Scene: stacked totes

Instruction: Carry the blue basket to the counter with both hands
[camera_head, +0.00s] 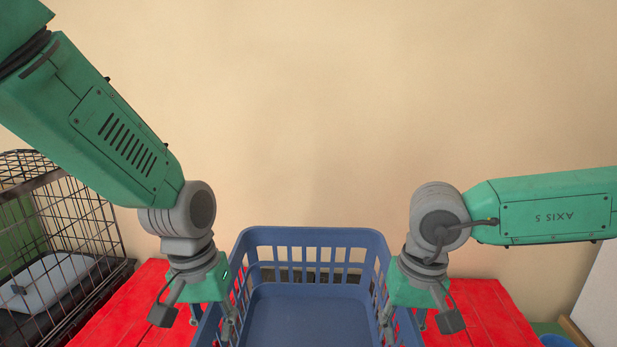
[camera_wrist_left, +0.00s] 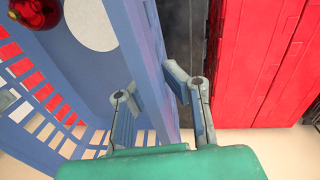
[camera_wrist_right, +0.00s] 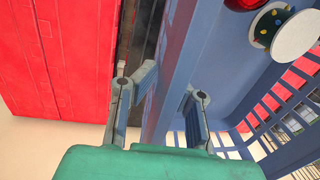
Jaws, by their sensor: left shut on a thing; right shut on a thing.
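The blue basket (camera_head: 312,238), with slotted walls, is at the bottom centre of the head view; its near part is cut off. My left gripper (camera_head: 213,316) is shut on its left side wall, and that wall runs between the fingers in the left wrist view (camera_wrist_left: 148,70). My right gripper (camera_head: 403,316) is shut on its right side wall, as the right wrist view (camera_wrist_right: 178,70) shows. I cannot make out a counter.
Red slatted surfaces lie to the left (camera_head: 130,305) and right (camera_head: 485,312) of the basket. A black wire cage (camera_head: 85,215) with a pale tray stands at the left. A white panel (camera_head: 602,290) and a small blue thing (camera_head: 556,341) are at the lower right. A bare beige wall (camera_head: 320,120) fills the back.

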